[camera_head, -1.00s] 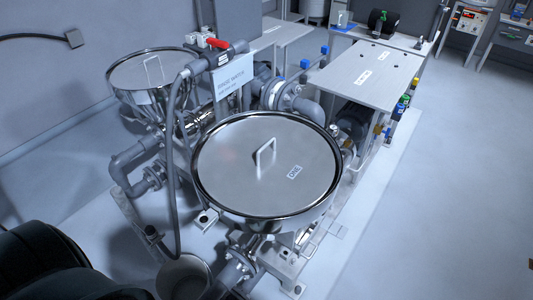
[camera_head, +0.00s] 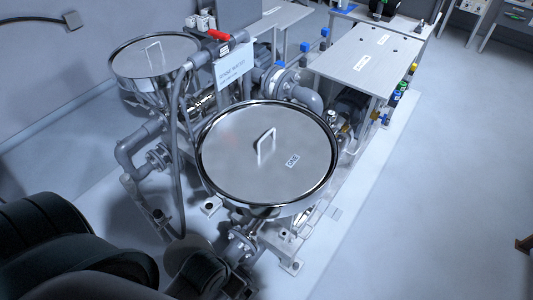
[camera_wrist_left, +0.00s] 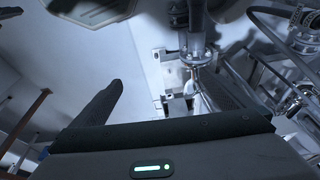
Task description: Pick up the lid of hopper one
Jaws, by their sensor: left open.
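Hopper one (camera_head: 270,210) is a shiny steel hopper in the middle of the head view. Its round flat lid (camera_head: 235,165) lies on top, with an upright loop handle (camera_head: 266,143) and a label reading "ONE" (camera_head: 292,160). My left arm comes in at the lower left of the head view, below and left of the hopper, apart from the lid. In the left wrist view my left gripper (camera_wrist_left: 160,92) has its fingers spread with nothing held between them. The lid cannot be made out in that view. My right gripper is not in view.
A second lidded hopper (camera_head: 153,60) stands at the back left. A grey hose and a red-handled valve (camera_head: 218,36) with a hanging sign (camera_head: 234,68) stand between the hoppers. A flat metal table (camera_head: 365,58) is behind right. Open floor lies right.

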